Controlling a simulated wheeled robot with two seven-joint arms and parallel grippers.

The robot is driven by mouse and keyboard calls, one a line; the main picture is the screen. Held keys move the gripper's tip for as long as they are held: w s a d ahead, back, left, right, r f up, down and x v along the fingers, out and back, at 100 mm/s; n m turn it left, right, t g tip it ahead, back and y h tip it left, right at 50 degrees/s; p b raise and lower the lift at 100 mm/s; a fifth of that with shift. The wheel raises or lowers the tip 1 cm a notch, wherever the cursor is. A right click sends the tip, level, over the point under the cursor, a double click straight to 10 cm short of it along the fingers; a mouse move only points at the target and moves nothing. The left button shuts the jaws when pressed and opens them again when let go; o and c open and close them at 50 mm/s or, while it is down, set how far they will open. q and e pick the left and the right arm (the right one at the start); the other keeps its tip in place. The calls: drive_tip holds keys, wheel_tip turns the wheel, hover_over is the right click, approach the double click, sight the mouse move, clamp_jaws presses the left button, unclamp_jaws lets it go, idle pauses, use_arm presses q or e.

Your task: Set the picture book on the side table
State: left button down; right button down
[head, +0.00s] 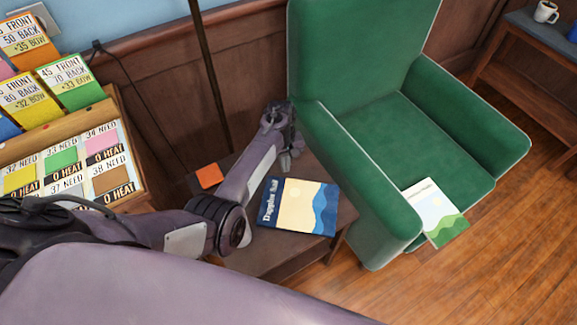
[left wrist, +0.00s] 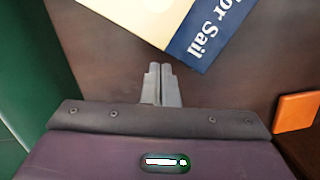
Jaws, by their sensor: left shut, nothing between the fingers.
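A blue and cream book (head: 297,207) with a sun and wave cover lies flat on the dark side table (head: 262,257) beside the green armchair. Its corner shows at the top of the left wrist view (left wrist: 205,38), with part of its title readable. My left gripper (head: 286,165) is over the back part of the table; its fingers (left wrist: 160,70) are shut and empty, apart from the book. A second book (head: 436,212), with a pale cover and green hills, rests at the front edge of the armchair seat. Which one is the picture book I cannot tell. My right gripper is out of view.
A small orange item (head: 209,176) lies at the table's back left and also shows in the left wrist view (left wrist: 296,112). The armchair (head: 360,60) stands close on the right. A card rack (head: 70,130) is at left. A shelf with a mug (head: 546,12) is at far right.

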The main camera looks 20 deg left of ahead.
sight(295, 202)
use_arm(q)
drive_tip(key=s+d+p, duration=0.1)
drive_tip(key=s+d, duration=0.1)
drive_tip(key=s+d+p, duration=0.1)
drive_tip(key=s+d, duration=0.1)
drive_tip(key=s, duration=0.1)
drive_tip(key=s+d+p, duration=0.1)
drive_tip(key=s+d, duration=0.1)
drive_tip(key=s, duration=0.1)
drive_tip(key=shift+s+d+r, duration=0.1)
drive_tip(key=shift+r, duration=0.05)
drive_tip(key=shift+s+d+f, duration=0.1)
drive_tip(key=shift+f, duration=0.8)
